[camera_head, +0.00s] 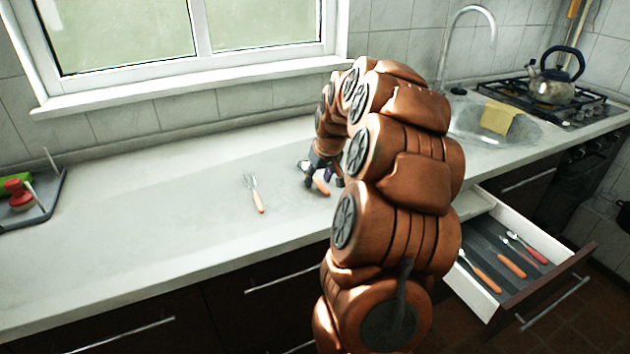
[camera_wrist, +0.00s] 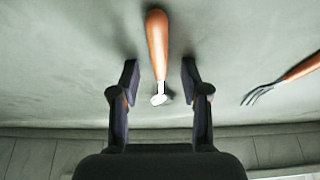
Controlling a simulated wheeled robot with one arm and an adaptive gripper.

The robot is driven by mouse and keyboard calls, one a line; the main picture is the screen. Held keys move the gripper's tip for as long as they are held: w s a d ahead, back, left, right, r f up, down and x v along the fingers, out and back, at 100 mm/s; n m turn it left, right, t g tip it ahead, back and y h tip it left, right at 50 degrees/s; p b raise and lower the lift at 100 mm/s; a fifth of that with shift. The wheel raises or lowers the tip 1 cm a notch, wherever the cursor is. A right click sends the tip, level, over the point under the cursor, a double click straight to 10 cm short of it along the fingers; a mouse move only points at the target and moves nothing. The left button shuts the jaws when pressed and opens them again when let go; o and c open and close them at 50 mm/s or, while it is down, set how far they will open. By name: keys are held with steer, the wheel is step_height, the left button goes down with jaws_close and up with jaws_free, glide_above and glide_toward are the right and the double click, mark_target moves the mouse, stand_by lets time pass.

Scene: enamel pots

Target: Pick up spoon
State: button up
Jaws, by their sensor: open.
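An orange-handled utensil, seemingly the spoon (camera_wrist: 157,45), lies on the pale counter between the spread fingers of my gripper (camera_wrist: 160,82) in the wrist view. Only its handle and a short bright metal part show clearly, so I cannot make out its bowl. In the head view the orange handle (camera_head: 321,186) shows just beside my gripper (camera_head: 322,178), and my arm hides much of that area. My gripper is open, pointing down over the utensil, with gaps on both sides of the handle.
An orange-handled fork (camera_head: 255,193) lies left of my gripper, also in the wrist view (camera_wrist: 290,76). An open drawer (camera_head: 572,262) at right holds several utensils. A grey tray (camera_head: 52,205) stands far left. The sink (camera_head: 490,120) and kettle (camera_head: 553,85) are back right.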

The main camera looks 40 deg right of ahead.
mark_target(315, 177)
steer(key=shift+c, duration=0.4)
jaws_close()
steer(key=shift+r, duration=1.85)
steer(key=s+a+b, duration=0.1)
steer(key=s+a, duration=0.1)
steer(key=s, duration=0.5)
steer(key=s+a+r+b, duration=0.1)
steer(key=s+a, duration=0.2)
steer(key=s, duration=0.5)
steer(key=shift+r, duration=0.3)
